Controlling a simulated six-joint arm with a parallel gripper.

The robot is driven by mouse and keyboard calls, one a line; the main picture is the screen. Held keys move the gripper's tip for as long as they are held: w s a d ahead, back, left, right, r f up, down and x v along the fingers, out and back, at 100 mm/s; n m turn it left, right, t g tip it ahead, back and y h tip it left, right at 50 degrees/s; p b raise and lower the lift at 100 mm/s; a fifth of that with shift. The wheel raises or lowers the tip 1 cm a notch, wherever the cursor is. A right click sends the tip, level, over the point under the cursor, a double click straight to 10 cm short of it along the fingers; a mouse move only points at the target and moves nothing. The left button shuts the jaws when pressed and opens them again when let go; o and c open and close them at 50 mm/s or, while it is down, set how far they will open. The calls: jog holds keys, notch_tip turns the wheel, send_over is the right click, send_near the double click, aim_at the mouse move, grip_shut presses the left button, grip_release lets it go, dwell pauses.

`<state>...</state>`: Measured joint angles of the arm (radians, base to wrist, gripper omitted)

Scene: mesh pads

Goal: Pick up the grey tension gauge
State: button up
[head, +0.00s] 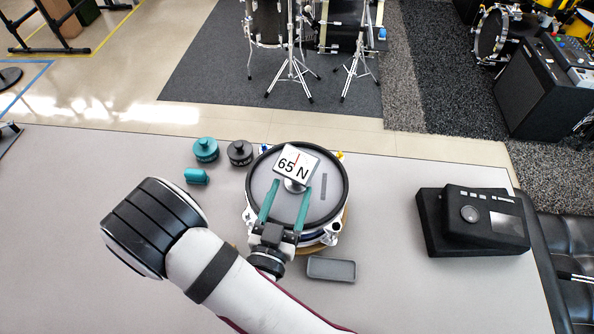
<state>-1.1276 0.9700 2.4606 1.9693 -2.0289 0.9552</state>
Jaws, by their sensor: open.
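A round mesh pad (322,210) with a black rim sits on the table. A grey gauge (294,186) stands on the mesh, with a tilted white display (299,164) reading "65 N" above it. My gripper (291,188) reaches over the pad from the near side. Its two teal fingers are open, with their tips on either side of the gauge's lower body. I cannot tell whether they touch it. The display hides part of the gauge.
A teal knob-topped puck (206,150) and a dark grey one (240,153) stand left of the pad, with a small teal block (196,176) nearby. A grey tray (331,269) lies in front. A black device (473,222) is at the right. Table between pad and device is clear.

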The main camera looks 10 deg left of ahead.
aim_at(297, 174)
jog(key=w, duration=0.5)
jog(key=shift+w+d, duration=0.2)
jog(key=shift+d, duration=0.2)
grip_shut()
dwell(0.9)
